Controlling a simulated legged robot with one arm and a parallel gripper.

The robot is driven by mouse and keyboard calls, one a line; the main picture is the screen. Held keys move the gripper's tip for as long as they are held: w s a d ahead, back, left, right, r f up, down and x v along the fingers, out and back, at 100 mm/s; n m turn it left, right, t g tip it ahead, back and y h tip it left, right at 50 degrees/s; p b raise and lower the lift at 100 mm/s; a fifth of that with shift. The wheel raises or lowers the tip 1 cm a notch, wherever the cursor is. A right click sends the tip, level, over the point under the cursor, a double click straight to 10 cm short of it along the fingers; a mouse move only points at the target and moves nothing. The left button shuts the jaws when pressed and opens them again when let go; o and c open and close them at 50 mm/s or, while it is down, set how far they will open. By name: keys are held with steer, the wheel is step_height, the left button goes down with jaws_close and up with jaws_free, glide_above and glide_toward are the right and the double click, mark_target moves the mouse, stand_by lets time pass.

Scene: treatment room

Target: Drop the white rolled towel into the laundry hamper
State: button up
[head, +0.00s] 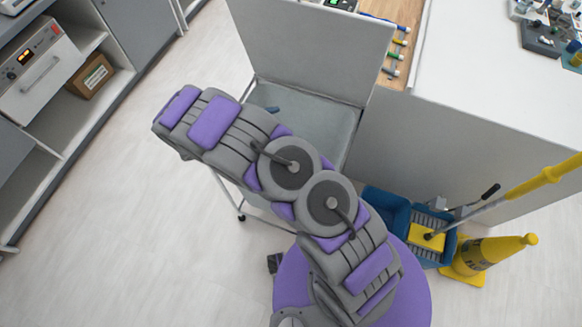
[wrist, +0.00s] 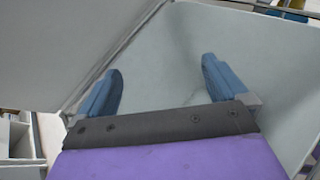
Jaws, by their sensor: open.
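The laundry hamper (head: 325,122) is a pale grey bin on a wheeled frame with its lid (head: 300,45) raised, at the upper middle of the head view. My gripper shows there only as a blue fingertip (head: 272,109) over the hamper's opening; my arm hides the rest. In the wrist view, my gripper (wrist: 160,68) is open, its two blue fingers wide apart with nothing between them. The pale inner walls of the hamper (wrist: 275,60) are around and beyond the fingers. No white rolled towel shows in either view; the hamper's bottom is partly hidden.
A white counter (head: 470,85) stands right of the hamper. A blue mop bucket (head: 385,205) and a yellow cone (head: 490,250) stand on the floor at right. Open shelves with a cardboard box (head: 90,77) line the left. The floor (head: 130,180) between is clear.

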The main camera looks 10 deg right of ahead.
steer(key=p+v, duration=0.3)
steer(key=v, duration=1.3)
steer(key=shift+s+r+p, duration=0.25)
steer(key=shift+p, duration=0.1)
steer(key=shift+r, duration=0.1)
steer(key=s+d+r+m+g+y, duration=0.15)
steer(key=d+r+m+g, duration=0.45)
steer(key=d+r, duration=0.6)
steer(key=s+d+r+m+g+y, duration=0.1)
steer(key=s+d+r+m+y, duration=0.2)
steer(key=s+d+r+m, duration=0.45)
steer(key=s+r+m+y, duration=0.2)
steer(key=s+y, duration=0.2)
steer(key=s, duration=0.7)
steer(key=s+r+m+y, duration=0.2)
steer(key=s+m+y, duration=0.1)
steer(key=s, duration=0.8)
steer(key=shift+a+r+m+t+y, duration=0.15)
steer(key=shift+r+m+t+y, duration=0.2)
steer(key=shift+y, duration=0.3)
